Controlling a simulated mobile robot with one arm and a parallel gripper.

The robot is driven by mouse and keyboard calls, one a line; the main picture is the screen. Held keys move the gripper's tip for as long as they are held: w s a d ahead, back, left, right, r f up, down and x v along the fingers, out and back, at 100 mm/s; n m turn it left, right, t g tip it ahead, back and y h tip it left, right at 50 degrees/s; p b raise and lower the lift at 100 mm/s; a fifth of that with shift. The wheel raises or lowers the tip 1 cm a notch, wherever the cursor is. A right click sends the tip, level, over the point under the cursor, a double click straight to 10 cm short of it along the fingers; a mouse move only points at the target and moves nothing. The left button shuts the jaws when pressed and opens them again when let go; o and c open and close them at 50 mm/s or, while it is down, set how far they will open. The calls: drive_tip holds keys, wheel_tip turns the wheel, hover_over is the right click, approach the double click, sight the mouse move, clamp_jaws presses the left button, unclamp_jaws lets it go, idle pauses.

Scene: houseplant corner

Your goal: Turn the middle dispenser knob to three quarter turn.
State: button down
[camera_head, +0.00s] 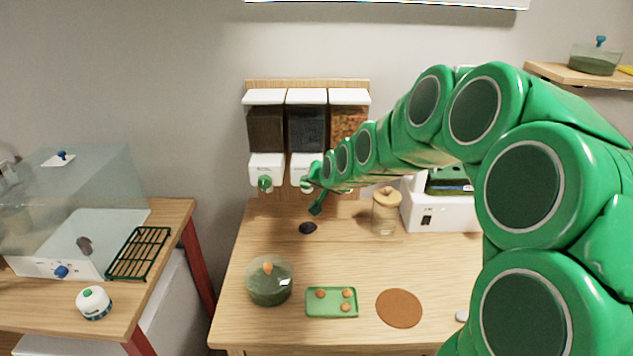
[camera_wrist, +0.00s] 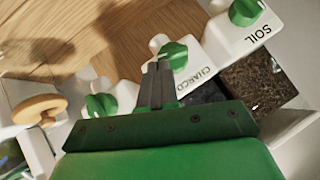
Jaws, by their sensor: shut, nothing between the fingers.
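The dispenser unit (camera_head: 307,96) hangs on the wall with three bins side by side, each with a white outlet and a green knob. The middle knob (camera_wrist: 176,56) sits on the outlet lettered "CHARCO", the rest of the word hidden behind my gripper. My gripper (camera_wrist: 156,68) is shut and empty, its fingertips right beside the middle knob's near side; I cannot tell whether they touch. The soil knob (camera_wrist: 245,11) is at upper right in the wrist view, and the third knob (camera_wrist: 101,105) is at left. In the head view my arm hides the right outlet.
A white box (camera_head: 436,212) stands at the right.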

drive_tip(key=shift+d+f+m+y, duration=0.1)
drive_tip(key=shift+f+m+y, duration=0.15)
drive_tip(key=shift+y, duration=0.3)
drive_tip(key=shift+d+f+m+y, duration=0.15)
drive_tip(key=shift+m+y, duration=0.2)
drive_tip(key=shift+y, duration=0.2)
drive_tip(key=shift+f+y, duration=0.15)
drive_tip(key=shift+y, duration=0.15)
drive_tip(key=shift+d+f, duration=0.1)
drive_tip(key=shift+f, duration=1.25)
drive_tip(key=shift+r, duration=0.2)
idle(0.7)
